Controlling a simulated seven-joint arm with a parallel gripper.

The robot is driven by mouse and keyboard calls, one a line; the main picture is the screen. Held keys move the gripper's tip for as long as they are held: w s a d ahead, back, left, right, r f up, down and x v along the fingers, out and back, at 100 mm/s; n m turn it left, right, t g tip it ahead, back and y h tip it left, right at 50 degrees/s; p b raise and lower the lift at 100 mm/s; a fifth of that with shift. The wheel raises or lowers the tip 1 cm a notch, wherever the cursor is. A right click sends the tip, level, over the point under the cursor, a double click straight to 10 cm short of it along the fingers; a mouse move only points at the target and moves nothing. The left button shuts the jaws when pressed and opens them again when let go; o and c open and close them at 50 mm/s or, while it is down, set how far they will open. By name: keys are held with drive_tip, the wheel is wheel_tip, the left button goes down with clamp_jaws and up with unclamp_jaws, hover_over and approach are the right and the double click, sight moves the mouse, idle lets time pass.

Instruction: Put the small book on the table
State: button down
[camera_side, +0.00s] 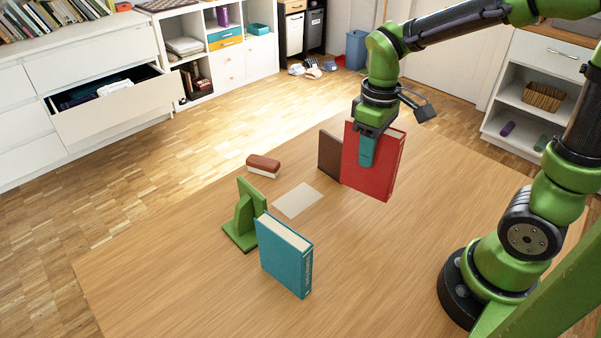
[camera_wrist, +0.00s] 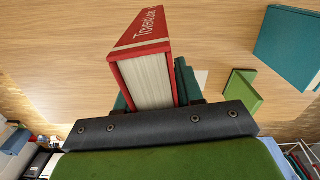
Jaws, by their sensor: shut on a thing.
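A red book (camera_side: 388,170) is upright in my gripper (camera_side: 367,158) at the middle right of the wooden table (camera_side: 200,270). My gripper is shut on its upper part, with teal fingers on either side. The red book also shows in the wrist view (camera_wrist: 148,40), with its white page edges towards the camera. I cannot tell whether its lower edge touches the table. A teal book (camera_side: 285,255) stands upright near the table's front middle; in the wrist view the teal book (camera_wrist: 290,45) is at the upper right. I cannot tell which book the task calls small.
A green bookend (camera_side: 243,220) stands beside the teal book. A dark brown upright panel (camera_side: 330,155) is just left of the red book. A pale flat card (camera_side: 297,200) and a brown brush-like block (camera_side: 263,165) lie nearby. The table's front left is clear. A drawer (camera_side: 115,105) stands open beyond.

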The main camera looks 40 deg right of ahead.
drive_tip(key=s+a+f+m, duration=0.2)
drive_tip(key=a+f, duration=0.1)
drive_tip(key=a, duration=0.2)
drive_tip(key=w+a+f, duration=0.1)
drive_tip(key=w+f, duration=0.1)
drive_tip(key=w, duration=0.5)
drive_tip(key=w+a+f, duration=0.1)
drive_tip(key=w+f, duration=0.1)
drive_tip(key=w, duration=0.6)
drive_tip(key=shift+w+a+f, duration=0.15)
drive_tip(key=shift+f, duration=0.2)
drive_tip(key=shift+f, duration=0.15)
drive_tip(key=c, duration=0.7)
unclamp_jaws()
